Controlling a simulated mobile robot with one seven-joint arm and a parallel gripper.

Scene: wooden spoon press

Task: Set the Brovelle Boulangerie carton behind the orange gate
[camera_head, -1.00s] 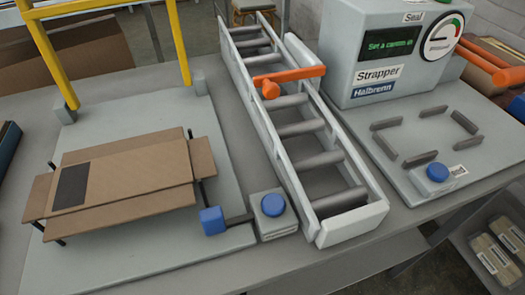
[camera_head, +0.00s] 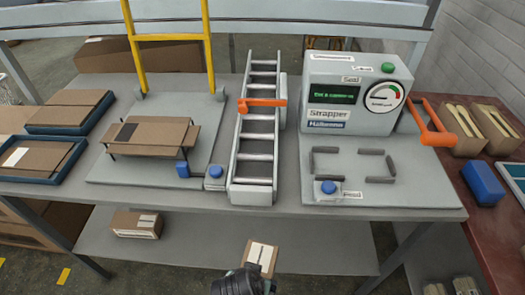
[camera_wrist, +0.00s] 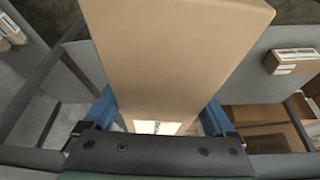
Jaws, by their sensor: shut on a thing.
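My gripper (camera_wrist: 158,112) is shut on a brown carton (camera_wrist: 175,55), with blue fingers on both of its sides. In the head view the held carton (camera_head: 262,257) shows at the bottom centre, in front of the bench, with a white label whose print is too small to read. My gripper also shows there (camera_head: 245,283), dark and partly cut off by the frame. The orange gate (camera_head: 262,102) is a bar across the roller conveyor (camera_head: 238,165) on the bench, well beyond the carton. No Brovelle Boulangerie name is readable.
The strapper machine (camera_head: 350,95) stands right of the conveyor. A folding station with a flat carton (camera_head: 165,135) and a yellow frame (camera_head: 133,60) stands left. Another labelled carton (camera_head: 125,222) lies on the lower shelf (camera_head: 200,250). Trays of flat cartons sit at far left.

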